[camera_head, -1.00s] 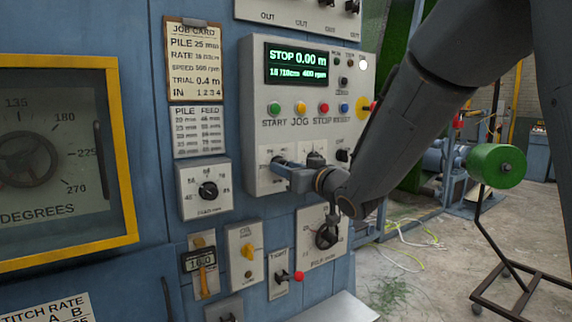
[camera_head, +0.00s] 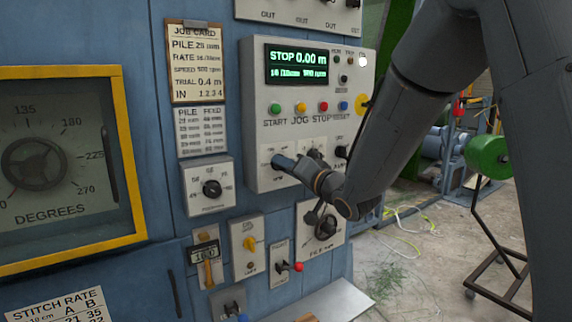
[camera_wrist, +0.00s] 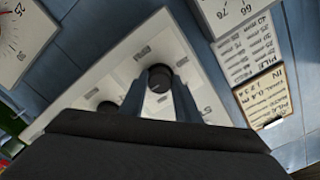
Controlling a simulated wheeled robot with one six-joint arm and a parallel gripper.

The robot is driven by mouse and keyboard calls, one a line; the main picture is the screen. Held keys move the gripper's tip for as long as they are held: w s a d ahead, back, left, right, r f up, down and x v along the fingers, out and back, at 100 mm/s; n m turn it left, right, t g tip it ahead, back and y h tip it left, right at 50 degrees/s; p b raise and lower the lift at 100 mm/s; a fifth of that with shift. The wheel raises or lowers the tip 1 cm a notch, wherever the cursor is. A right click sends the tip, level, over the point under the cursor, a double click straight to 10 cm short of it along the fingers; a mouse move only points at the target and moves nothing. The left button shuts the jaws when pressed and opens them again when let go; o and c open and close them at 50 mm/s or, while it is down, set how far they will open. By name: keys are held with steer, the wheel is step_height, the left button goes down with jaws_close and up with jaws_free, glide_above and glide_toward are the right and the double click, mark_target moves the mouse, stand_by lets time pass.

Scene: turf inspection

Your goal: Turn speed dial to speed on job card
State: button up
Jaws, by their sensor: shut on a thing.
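The control panel (camera_head: 258,110) has a lit display (camera_head: 296,64) reading STOP 0.00 m, with a small, blurred rpm value that looks like 500. The job card (camera_head: 197,62) hangs left of it; its speed line looks like 500 rpm. My gripper (camera_head: 279,164) is at the left dial in the panel's lower row and hides it there. In the wrist view, my gripper (camera_wrist: 160,92) has a finger on each side of the black speed dial (camera_wrist: 160,77) and is shut on it. The dial's scale is too blurred to read.
A second knob (camera_head: 313,155) sits just right of my gripper, with another (camera_head: 341,152) beyond it. Coloured buttons (camera_head: 300,107) are above. A pile height dial (camera_head: 325,227) and a red-tipped lever (camera_head: 297,267) are below.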

stand_by(0.3)
steer(key=o, duration=1)
steer(key=shift+o, duration=0.2)
steer(key=b+v, duration=0.2)
steer(key=v, duration=0.5)
steer(key=shift+s+d, duration=0.2)
steer(key=shift+s, duration=0.15)
